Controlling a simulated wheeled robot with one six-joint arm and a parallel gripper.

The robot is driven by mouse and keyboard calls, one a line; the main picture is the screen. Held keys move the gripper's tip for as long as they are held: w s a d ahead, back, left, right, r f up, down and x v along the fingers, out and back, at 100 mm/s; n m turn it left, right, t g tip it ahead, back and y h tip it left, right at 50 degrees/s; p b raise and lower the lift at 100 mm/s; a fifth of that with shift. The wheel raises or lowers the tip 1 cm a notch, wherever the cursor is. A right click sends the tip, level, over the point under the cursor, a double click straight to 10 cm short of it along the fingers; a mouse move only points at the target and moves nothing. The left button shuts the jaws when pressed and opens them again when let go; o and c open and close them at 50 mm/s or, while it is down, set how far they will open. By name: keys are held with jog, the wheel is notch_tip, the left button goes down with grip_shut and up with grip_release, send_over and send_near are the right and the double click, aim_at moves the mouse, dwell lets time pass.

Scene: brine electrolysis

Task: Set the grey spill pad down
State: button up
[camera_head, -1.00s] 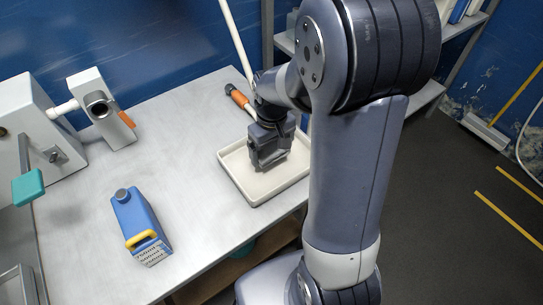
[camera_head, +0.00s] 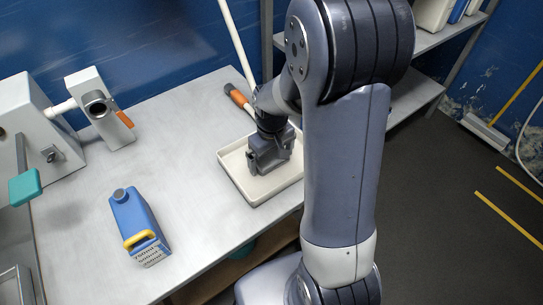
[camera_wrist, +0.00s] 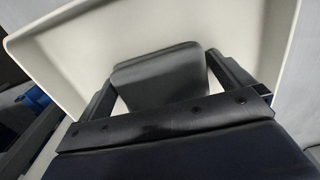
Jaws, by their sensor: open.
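The grey spill pad (camera_wrist: 158,72) shows in the wrist view as a dark grey slab with rounded corners, between my fingers and over the pale tray (camera_wrist: 65,58). My gripper (camera_wrist: 162,80) is open, with one finger on each side of the pad. Thin gaps seem to show beside it. Whether the pad rests fully on the tray floor cannot be told. In the head view my gripper (camera_head: 266,165) is low inside the cream tray (camera_head: 262,197), and I cannot tell the pad from the gripper there.
A blue jug (camera_head: 133,215) with a yellow handle stands on the grey bench (camera_head: 185,185), left of the tray. An orange-handled tool (camera_head: 238,97) lies behind the tray. White apparatus (camera_head: 105,110) stands at the left. The bench between jug and tray is clear.

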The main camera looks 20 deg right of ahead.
aim_at(272, 157)
notch_tip(272, 157, up, 12)
jog(key=p, duration=0.1)
jog(key=shift+r+p, duration=0.15)
jog(key=shift+p, duration=0.25)
notch_tip(272, 157, down, 12)
jog(key=shift+r+b, duration=0.1)
jog(key=shift+b, duration=0.8)
jog(key=shift+r+p, duration=0.3)
jog(key=shift+r, duration=1.4)
jog(key=shift+f, duration=0.1)
